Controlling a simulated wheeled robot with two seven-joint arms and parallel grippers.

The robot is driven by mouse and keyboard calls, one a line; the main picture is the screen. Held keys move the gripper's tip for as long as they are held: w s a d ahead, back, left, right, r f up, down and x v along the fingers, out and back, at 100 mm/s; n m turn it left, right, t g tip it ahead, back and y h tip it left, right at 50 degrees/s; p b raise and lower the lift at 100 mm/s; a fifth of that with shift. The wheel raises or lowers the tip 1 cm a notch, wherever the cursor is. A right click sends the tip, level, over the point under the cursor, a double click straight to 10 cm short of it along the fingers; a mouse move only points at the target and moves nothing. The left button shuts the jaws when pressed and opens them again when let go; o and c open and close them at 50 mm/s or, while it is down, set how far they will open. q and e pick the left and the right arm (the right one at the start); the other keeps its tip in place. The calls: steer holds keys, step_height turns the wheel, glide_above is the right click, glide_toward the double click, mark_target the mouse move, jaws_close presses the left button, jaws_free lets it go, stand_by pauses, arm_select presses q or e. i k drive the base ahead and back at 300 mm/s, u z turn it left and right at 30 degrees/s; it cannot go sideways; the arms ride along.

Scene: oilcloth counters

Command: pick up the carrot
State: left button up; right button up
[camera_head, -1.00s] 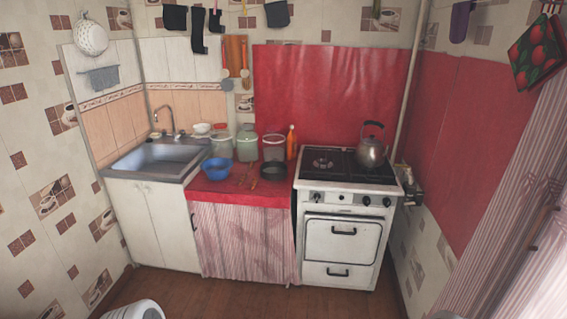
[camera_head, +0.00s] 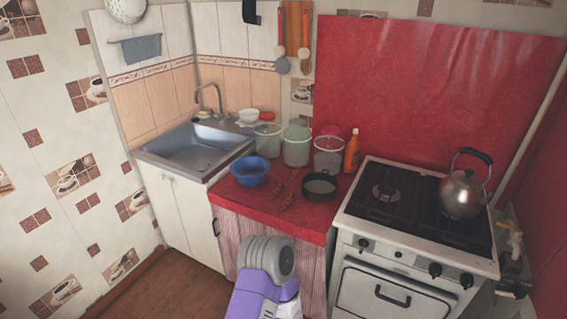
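Small reddish-brown elongated pieces lie on the red counter (camera_head: 262,212), between the blue bowl and the dark round pan. One piece (camera_head: 287,202) lies nearest the counter's front edge; another (camera_head: 277,189) lies just behind it. They are too small and too close in colour to the cloth for me to tell which is the carrot. A purple and grey part of my own arm rises at the bottom centre, in front of the counter's striped curtain. Neither gripper's fingers show.
A blue bowl (camera_head: 250,171) stands left of the pieces and a dark pan (camera_head: 320,187) right. Clear jars (camera_head: 297,146) and an orange bottle (camera_head: 352,151) stand behind. The sink (camera_head: 193,148) is left; the stove (camera_head: 418,222) with a kettle (camera_head: 462,193) is right.

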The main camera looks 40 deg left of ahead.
mark_target(296, 169)
steer(key=u, duration=0.9)
steer(key=i, duration=0.85)
steer(key=u, duration=0.95)
